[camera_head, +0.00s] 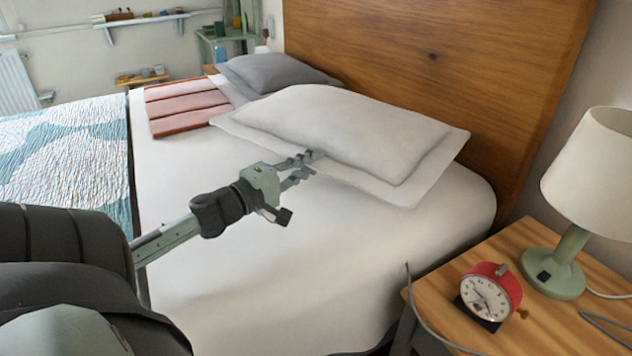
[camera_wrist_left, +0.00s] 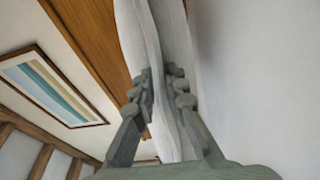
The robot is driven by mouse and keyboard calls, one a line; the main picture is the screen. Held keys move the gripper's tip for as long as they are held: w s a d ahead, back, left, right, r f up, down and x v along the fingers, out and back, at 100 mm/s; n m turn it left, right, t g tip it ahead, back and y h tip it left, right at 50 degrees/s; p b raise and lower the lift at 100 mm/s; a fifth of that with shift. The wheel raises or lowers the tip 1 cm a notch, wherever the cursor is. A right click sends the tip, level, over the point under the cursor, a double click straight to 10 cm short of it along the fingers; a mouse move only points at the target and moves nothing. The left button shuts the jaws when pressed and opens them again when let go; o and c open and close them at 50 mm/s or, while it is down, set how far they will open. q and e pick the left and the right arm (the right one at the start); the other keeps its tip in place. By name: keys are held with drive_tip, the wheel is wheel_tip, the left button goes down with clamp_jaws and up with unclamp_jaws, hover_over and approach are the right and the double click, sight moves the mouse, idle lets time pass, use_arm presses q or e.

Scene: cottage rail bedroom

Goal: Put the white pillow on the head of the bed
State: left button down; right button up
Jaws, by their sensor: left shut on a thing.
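The white pillow (camera_head: 335,125) lies at the head of the bed (camera_head: 250,280), close to the wooden headboard (camera_head: 430,60). Its right corner reaches near the right side of the mattress. My left gripper (camera_head: 306,164) is at the pillow's front edge, low over the white sheet. In the left wrist view the gripper (camera_wrist_left: 164,90) is shut on the edge of the white pillow (camera_wrist_left: 150,30), with the cloth between its two fingers. My right gripper does not show in either view.
A grey pillow (camera_head: 278,72) lies beyond the white one, near folded pink cloth (camera_head: 185,105). A patterned quilt (camera_head: 65,150) covers the bed's left part. A nightstand (camera_head: 545,315) at the right holds a red alarm clock (camera_head: 490,292) and a lamp (camera_head: 592,170).

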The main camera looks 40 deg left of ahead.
use_arm(q)
drive_tip(key=shift+w+d+f, duration=0.15)
drive_tip(key=shift+w+f, duration=0.15)
drive_tip(key=shift+w, duration=0.25)
drive_tip(key=shift+f+b, duration=0.6)
drive_tip(key=shift+f, duration=1.25)
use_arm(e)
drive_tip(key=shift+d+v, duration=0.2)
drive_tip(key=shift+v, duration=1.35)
use_arm(q)
drive_tip(key=shift+f, duration=0.15)
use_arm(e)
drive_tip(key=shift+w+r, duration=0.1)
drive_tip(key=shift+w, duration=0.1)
use_arm(q)
drive_tip(key=c, duration=1.6)
unclamp_jaws()
drive_tip(key=shift+f, duration=0.1)
drive_tip(key=shift+o, duration=0.2)
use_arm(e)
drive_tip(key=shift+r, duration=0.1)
use_arm(q)
drive_tip(key=shift+s, duration=0.2)
drive_tip(key=s, duration=1)
drive_tip(key=shift+s, duration=0.85)
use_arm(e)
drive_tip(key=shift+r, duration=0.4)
